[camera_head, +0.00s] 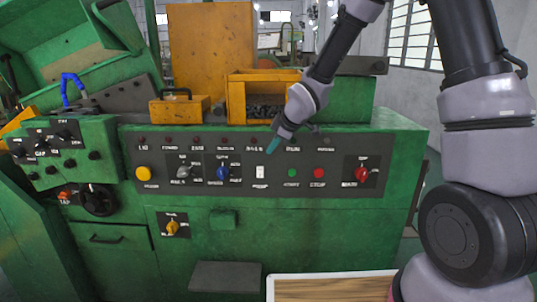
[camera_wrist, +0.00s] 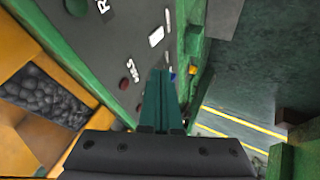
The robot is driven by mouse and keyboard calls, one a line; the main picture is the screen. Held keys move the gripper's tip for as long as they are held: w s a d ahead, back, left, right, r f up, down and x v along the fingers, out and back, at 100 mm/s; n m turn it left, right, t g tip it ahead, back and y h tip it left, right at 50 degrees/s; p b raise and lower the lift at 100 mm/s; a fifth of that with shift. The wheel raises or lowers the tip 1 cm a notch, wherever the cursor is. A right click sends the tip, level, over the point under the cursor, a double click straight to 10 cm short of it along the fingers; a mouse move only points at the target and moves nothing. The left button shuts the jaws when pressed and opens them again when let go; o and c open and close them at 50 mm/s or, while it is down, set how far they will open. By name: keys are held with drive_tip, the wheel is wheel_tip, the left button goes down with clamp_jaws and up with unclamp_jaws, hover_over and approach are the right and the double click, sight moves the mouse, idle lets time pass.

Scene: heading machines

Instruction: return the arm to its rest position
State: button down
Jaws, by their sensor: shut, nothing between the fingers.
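My arm reaches in from the right in the head view. My gripper (camera_head: 272,146) has slim teal fingers and points down and left in front of the green machine's dark control panel (camera_head: 230,148). Its tips appear just above a white rocker switch (camera_head: 260,172); whether they touch the panel I cannot tell. In the wrist view the gripper (camera_wrist: 161,72) shows its two teal fingers together with nothing between them. The white switch (camera_wrist: 156,37) lies beyond the tips there, apart from them.
The panel has a yellow button (camera_head: 143,173), a blue knob (camera_head: 222,173), a green button (camera_head: 292,173), a red button (camera_head: 319,173) and a red knob (camera_head: 362,174). An orange bin (camera_head: 236,100) of dark pieces stands above. A wood-topped surface (camera_head: 330,288) is below.

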drive_tip(key=shift+r, duration=0.1)
drive_tip(key=s+d+r+m+t+h, duration=0.1)
drive_tip(key=s+d+r+m+h, duration=0.1)
drive_tip(key=s+d+r+m, duration=0.4)
drive_tip(key=s+d+r+m+h, duration=0.1)
drive_tip(key=d+r+m, duration=0.2)
drive_tip(key=d+r, duration=0.6)
drive_tip(key=s+d+r+m, duration=0.3)
drive_tip(key=s+d+m, duration=0.1)
drive_tip(key=s, duration=0.5)
drive_tip(key=s+d+r+m, duration=0.3)
drive_tip(key=s+d+m, duration=0.1)
drive_tip(key=s+m, duration=0.3)
drive_tip(key=s, duration=0.2)
drive_tip(key=shift+s+r+y, duration=0.3)
drive_tip(key=shift+s+r, duration=0.05)
drive_tip(key=shift+a, duration=0.15)
